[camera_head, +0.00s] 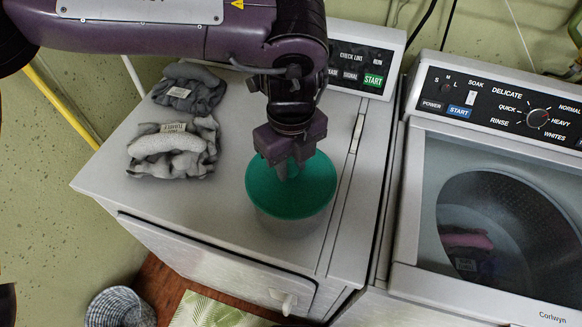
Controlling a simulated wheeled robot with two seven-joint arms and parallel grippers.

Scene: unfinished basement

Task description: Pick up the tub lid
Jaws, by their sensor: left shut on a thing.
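The green tub lid (312,192) is round and sits level over a pale tub (292,226) on the dryer top. My left gripper (287,172) reaches down from above and is shut on the lid's middle. The fingers and wrist hide the grip itself and part of the lid's far side. I cannot tell whether the lid is clear of the tub's rim. My right gripper is not in view.
The white dryer (140,107) has folded grey clothes (172,148) at its left, with more grey cloth (188,90) behind. A washer (405,235) with dark and pink cloth inside stands at right. A checked basket (115,306) is on the floor.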

